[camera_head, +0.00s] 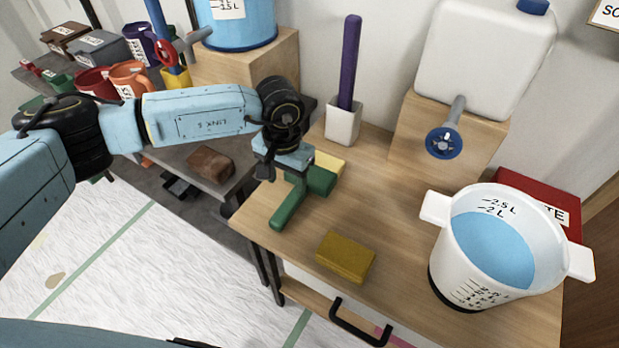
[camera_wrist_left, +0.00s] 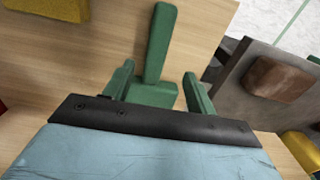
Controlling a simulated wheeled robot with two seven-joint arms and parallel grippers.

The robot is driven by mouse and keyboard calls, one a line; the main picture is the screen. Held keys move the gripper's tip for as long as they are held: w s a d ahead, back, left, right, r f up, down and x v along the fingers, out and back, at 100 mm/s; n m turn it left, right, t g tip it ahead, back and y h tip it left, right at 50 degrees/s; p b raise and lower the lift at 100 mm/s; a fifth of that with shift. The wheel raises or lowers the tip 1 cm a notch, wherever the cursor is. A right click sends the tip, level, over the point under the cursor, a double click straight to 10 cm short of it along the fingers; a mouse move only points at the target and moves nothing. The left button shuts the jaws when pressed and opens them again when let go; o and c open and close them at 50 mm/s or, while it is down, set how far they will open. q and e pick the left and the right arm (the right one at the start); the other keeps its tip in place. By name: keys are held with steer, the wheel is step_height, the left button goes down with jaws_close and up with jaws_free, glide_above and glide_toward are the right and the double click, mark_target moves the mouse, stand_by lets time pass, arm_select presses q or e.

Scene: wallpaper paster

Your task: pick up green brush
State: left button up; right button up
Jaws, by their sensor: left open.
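The green brush (camera_head: 290,210) lies on the wooden table near its left edge, its handle pointing toward the front left and its wider head at the back. My left gripper (camera_head: 281,174) is open, close above the brush at its head end, and hides part of it. In the left wrist view, the brush handle (camera_wrist_left: 160,40) extends away from me, and the brush head lies between the two spread fingers of my left gripper (camera_wrist_left: 159,72). I cannot tell whether the fingers touch it. My right gripper is not in view.
A yellow sponge-like block (camera_head: 345,258) lies in front right of the brush. A yellow block (camera_head: 329,162) lies just behind it. A white holder (camera_head: 343,124) with a purple rod stands farther back. A white bucket (camera_head: 480,270) of blue liquid stands at the right.

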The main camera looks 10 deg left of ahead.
mark_target(289, 202)
arm_select(q)
steer(key=shift+s+d+f, duration=0.1)
steer(key=shift+f, duration=1.65)
steer(key=shift+s+d+f, duration=0.1)
steer(key=shift+f, duration=1.65)
steer(key=shift+r, duration=0.1)
steer(key=c, duration=1.1)
steer(key=shift+o, duration=0.2)
step_height(289, 202, up, 10)
